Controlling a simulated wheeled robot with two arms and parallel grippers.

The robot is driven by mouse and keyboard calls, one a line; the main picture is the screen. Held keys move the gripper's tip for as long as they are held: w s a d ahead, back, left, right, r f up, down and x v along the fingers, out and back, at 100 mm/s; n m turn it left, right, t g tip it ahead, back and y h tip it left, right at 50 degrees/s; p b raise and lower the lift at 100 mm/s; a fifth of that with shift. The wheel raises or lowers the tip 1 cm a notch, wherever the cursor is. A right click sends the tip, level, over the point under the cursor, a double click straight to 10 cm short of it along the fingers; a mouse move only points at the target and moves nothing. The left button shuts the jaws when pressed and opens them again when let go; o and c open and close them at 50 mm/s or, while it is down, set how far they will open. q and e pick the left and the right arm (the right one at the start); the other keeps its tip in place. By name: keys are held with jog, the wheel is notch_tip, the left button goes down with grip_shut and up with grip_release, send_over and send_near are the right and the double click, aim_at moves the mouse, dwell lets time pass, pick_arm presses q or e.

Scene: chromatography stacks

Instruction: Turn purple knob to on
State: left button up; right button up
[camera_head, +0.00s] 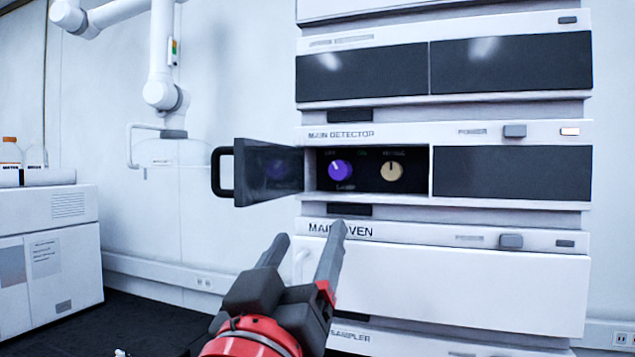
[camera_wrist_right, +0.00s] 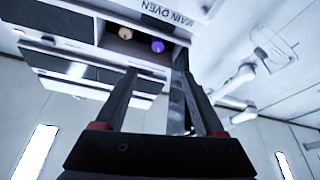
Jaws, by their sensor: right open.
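The purple knob (camera_head: 340,170) sits inside the opened compartment of the main detector (camera_head: 360,133). Its white pointer mark tilts up and to the left, toward the "OFF" side of the small lettering. A tan knob (camera_head: 391,171) is to its right. The compartment's dark door (camera_head: 268,190) stands swung open to the left, with a black handle (camera_head: 222,172). My right gripper (camera_head: 308,240) is open and empty, below and in front of the compartment, apart from the knob. The right wrist view also shows the purple knob (camera_wrist_right: 158,46) beyond the fingers (camera_wrist_right: 150,85). My left gripper is not in view.
The main oven (camera_head: 450,285) is directly below the detector, with another dark-fronted unit (camera_head: 440,70) above. A white arm (camera_head: 162,60) stands at the back left. Bottles (camera_head: 10,153) stand on a white box at the far left. The open door bounds the compartment's left side.

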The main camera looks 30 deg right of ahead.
aim_at(339, 174)
jog(key=p+x, duration=0.1)
jog(key=x, duration=1.6)
jog(key=shift+d+r, duration=0.15)
jog(key=shift+d, duration=0.1)
